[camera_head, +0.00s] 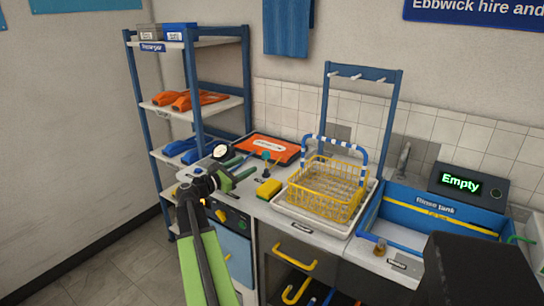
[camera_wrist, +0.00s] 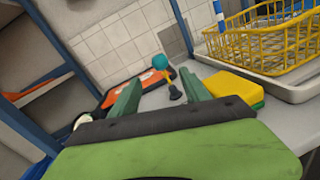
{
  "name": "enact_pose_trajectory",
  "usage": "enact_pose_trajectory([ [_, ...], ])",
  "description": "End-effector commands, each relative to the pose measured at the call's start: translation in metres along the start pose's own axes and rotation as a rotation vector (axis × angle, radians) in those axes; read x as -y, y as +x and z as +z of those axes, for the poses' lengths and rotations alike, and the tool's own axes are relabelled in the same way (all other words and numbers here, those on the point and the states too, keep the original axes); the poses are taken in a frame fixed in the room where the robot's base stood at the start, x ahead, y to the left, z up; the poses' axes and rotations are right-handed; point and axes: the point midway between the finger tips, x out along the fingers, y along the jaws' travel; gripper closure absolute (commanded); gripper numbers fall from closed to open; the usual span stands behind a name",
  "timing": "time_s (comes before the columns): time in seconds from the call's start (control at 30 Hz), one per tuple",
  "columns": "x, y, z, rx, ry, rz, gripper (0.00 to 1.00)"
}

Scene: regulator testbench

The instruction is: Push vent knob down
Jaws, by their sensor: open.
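A small teal round knob (camera_head: 266,156) stands on a short stem on the white bench top. It also shows in the wrist view (camera_wrist: 160,61), with a dark post (camera_wrist: 175,92) in front of it. It looks like the vent knob, though I see no readable label on it. My gripper (camera_head: 246,166) is over the bench, left of the teal knob in the head view. In the wrist view its two green fingers (camera_wrist: 163,84) are spread apart and empty. The knob appears beyond and between the fingertips, not touching them.
A gauge (camera_head: 221,151) stands left of the knob, with an orange case (camera_head: 262,148) behind it. A yellow sponge (camera_head: 268,189) lies to the right, beside a yellow wire basket (camera_head: 328,190) on a white tray (camera_head: 312,225). A blue shelf rack (camera_head: 194,95) stands at the left.

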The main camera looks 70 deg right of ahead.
Motion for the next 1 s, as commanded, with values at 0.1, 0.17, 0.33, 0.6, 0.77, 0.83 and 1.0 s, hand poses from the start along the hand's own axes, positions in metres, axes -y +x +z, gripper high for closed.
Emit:
enact_pose_trajectory([
  [0.1,-0.001,0.032,0.0,0.0,0.001,-0.005,0.45],
  [0.17,-0.001,0.047,-0.001,0.0,0.002,-0.004,0.45],
  [0.33,-0.001,0.09,-0.001,-0.001,0.002,-0.004,0.45],
  [0.6,0.0,0.141,-0.001,-0.001,0.003,-0.002,0.45],
  [0.77,0.001,0.151,-0.001,-0.001,0.003,-0.003,0.45],
  [0.83,0.002,0.152,-0.001,-0.001,0.003,-0.003,0.45],
  [1.0,0.002,0.152,-0.001,-0.001,0.003,-0.003,0.45],
])
